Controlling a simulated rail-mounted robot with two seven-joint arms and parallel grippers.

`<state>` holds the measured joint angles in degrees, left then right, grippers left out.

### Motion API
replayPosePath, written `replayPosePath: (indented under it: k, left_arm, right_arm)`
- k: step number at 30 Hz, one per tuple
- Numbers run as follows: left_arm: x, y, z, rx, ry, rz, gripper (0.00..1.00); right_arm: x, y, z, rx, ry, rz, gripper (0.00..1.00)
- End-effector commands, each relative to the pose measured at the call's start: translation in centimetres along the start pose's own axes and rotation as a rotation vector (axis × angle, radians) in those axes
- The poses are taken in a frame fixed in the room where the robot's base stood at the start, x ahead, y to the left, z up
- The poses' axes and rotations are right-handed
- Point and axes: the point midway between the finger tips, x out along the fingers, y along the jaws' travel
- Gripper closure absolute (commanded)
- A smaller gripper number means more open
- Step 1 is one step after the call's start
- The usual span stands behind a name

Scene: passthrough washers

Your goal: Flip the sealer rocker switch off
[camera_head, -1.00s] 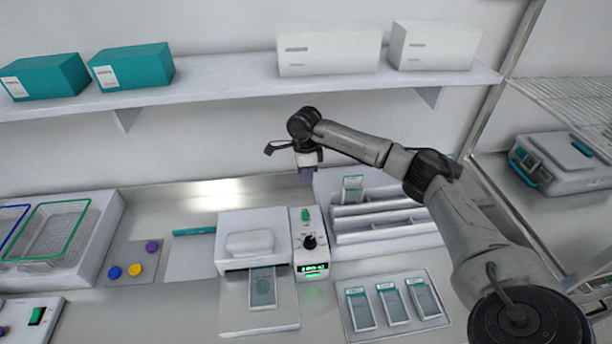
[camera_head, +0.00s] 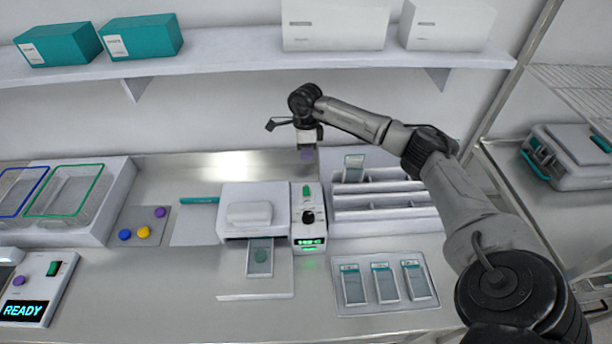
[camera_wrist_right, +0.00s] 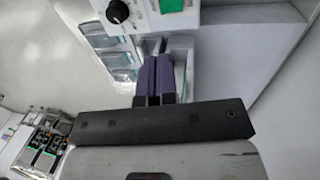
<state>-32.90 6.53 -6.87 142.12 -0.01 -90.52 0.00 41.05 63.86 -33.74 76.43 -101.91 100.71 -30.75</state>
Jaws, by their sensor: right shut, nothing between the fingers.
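The sealer (camera_head: 248,214) is a white machine on the bench, with a pouch (camera_head: 260,258) at its front. Its narrow control panel carries a green rocker switch (camera_head: 306,192), a black knob (camera_head: 308,217) and a lit green display (camera_head: 310,242). In the wrist view the green switch (camera_wrist_right: 171,5) and knob (camera_wrist_right: 117,11) show at the top edge. My right gripper (camera_head: 306,154) is above and behind the panel, with purple fingers. The wrist view shows these fingers (camera_wrist_right: 159,68) shut together and empty, apart from the switch. My left gripper is out of view.
A white rack (camera_head: 385,225) stands right of the sealer, with a tray of pouches (camera_head: 350,306) before it. At the left are wire baskets (camera_head: 75,190), coloured buttons (camera_head: 143,232) and another device showing READY (camera_head: 24,310) with its own green switch. A shelf (camera_head: 230,68) runs above.

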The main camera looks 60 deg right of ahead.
Motion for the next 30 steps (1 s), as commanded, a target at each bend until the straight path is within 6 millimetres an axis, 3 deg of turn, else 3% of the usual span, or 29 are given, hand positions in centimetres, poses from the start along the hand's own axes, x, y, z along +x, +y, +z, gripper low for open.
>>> replayPosePath:
  k: [18, 24, 30]
  left_arm:
    - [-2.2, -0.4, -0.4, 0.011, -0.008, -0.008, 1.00]
    - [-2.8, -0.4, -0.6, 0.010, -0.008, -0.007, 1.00]
    - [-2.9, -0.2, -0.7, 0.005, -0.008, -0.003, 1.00]
  right_arm:
    - [10.1, 0.1, 0.0, 0.001, 0.002, 0.003, 1.00]
    - [12.4, 0.1, 0.0, 0.000, 0.001, 0.002, 1.00]
    - [13.4, 0.0, 0.0, 0.000, 0.000, 0.001, 1.00]
